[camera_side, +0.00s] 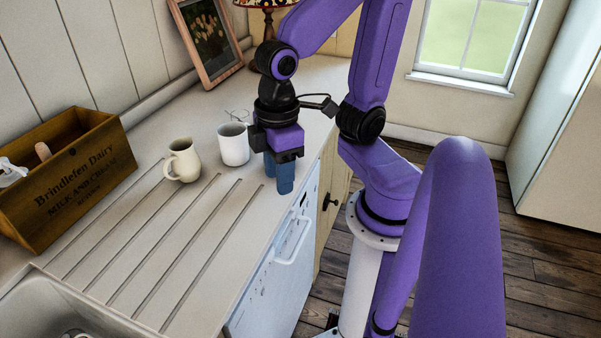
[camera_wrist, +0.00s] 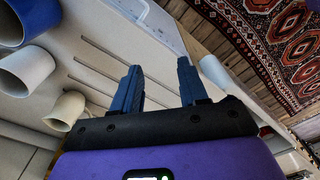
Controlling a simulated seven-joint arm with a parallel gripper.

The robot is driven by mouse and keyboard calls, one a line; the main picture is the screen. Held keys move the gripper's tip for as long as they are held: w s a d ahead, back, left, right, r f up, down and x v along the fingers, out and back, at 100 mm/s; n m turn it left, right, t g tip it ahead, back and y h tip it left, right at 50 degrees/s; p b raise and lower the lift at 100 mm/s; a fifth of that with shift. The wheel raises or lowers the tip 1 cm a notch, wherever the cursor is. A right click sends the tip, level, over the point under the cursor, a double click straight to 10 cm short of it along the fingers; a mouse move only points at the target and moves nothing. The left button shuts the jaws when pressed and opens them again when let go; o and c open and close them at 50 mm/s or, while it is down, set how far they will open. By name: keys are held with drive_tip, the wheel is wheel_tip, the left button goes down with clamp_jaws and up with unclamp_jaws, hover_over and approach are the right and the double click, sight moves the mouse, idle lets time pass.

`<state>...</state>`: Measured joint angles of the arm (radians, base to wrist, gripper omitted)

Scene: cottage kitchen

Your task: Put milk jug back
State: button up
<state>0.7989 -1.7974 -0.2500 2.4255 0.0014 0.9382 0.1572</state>
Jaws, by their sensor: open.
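The cream milk jug (camera_side: 183,160) stands upright on the ribbed counter, left of a white mug. It also shows at the left of the wrist view (camera_wrist: 66,109). A wooden dairy crate (camera_side: 72,187) sits at the left of the counter, lettered "Brindlefen Dairy"; a white item and a rounded tan item show in it. My gripper (camera_side: 278,182) is open, fingers down, near the counter's front edge, to the right of the white mug and apart from the jug. In the wrist view my gripper (camera_wrist: 160,66) has nothing between its fingers.
The white mug (camera_side: 233,144) stands between jug and gripper. A blue vessel (camera_wrist: 28,20) shows only in the wrist view. A sink (camera_side: 65,310) lies at the near left. A picture frame (camera_side: 208,40) and lamp (camera_side: 268,22) stand behind. The ribbed counter (camera_side: 190,232) before the jug is clear.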

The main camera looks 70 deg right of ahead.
drive_tip(key=s+n, duration=0.1)
drive_tip(key=s+d+n, duration=0.1)
drive_tip(key=s+f+n, duration=0.1)
drive_tip(key=shift+s+d, duration=0.25)
drive_tip(key=shift+s, duration=0.05)
drive_tip(key=shift+r, duration=0.1)
